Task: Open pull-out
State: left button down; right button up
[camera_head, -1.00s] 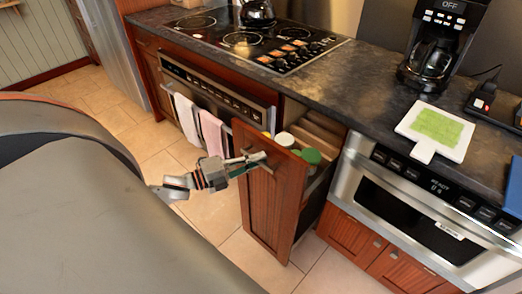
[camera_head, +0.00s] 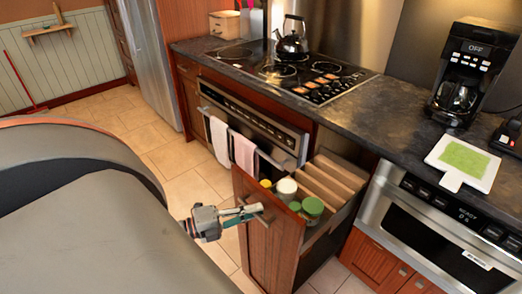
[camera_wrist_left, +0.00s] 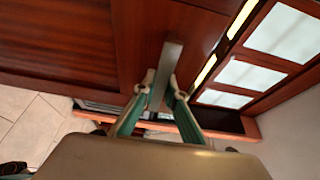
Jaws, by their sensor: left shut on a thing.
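The pull-out (camera_head: 268,247) is a tall narrow drawer with a red-brown wooden front, and it stands well out of the counter between the oven and the microwave drawer. Jars with white and green lids and wooden dividers show inside it. Its metal bar handle (camera_head: 237,211) is on the upper front; it also shows in the left wrist view (camera_wrist_left: 165,75). My left gripper (camera_head: 250,212) is at the handle, and its two fingers (camera_wrist_left: 162,90) are closed on the bar from both sides. My right gripper is out of view.
The oven (camera_head: 250,125) with white and pink towels on its rail is left of the pull-out. The steel microwave drawer (camera_head: 440,225) is to its right. The dark countertop (camera_head: 385,105) carries a kettle, coffee maker and white board. Tiled floor is free in front of the oven.

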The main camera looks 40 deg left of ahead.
pick_arm(q)
jog(key=shift+s, duration=1.4)
jog(key=c, duration=2)
grip_release()
jog(key=shift+c, duration=0.2)
jog(key=shift+s+a, duration=0.1)
jog(key=shift+a, duration=0.05)
jog(key=v, duration=1.1)
jog(key=shift+s, duration=0.35)
jog(key=shift+a, duration=0.15)
